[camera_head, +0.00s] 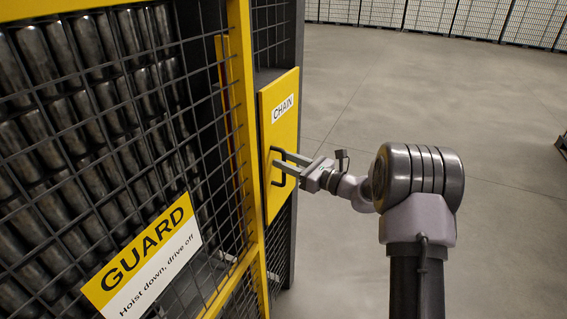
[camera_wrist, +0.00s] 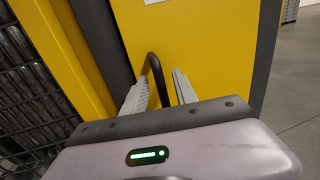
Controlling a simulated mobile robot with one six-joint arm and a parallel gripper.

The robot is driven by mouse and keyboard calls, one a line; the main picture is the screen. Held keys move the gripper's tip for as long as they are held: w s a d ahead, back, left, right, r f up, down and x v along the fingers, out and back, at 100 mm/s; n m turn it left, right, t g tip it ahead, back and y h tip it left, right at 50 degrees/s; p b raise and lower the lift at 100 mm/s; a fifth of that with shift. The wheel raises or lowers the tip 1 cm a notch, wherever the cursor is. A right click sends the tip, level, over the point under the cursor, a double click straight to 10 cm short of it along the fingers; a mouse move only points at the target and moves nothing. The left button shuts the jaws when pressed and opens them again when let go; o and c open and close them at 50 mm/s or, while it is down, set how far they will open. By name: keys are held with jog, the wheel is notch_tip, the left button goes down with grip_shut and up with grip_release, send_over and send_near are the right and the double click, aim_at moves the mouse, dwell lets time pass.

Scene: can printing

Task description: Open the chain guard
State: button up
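The chain guard (camera_head: 283,134) is a yellow panel with a white "CHAIN" label on the dark side of the machine. It looks closed. A black bar handle (camera_head: 269,169) stands out from its left part. My gripper (camera_head: 285,165) is at the handle, level with it. In the wrist view, the handle (camera_wrist: 154,66) comes between the two grey fingers of my gripper (camera_wrist: 160,77). The left finger is close to the handle, and a gap shows between the handle and the right finger.
A yellow-framed mesh fence with a "GUARD" sign (camera_head: 146,262) stands at the left, with rows of dark cans behind it. Open grey floor (camera_head: 500,180) lies to the right of the panel. Stacked pallets (camera_head: 450,18) line the back.

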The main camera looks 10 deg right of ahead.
jog(key=shift+w+a, duration=0.35)
jog(key=shift+w, duration=0.05)
jog(key=shift+c, duration=0.2)
grip_shut()
dwell(1.1)
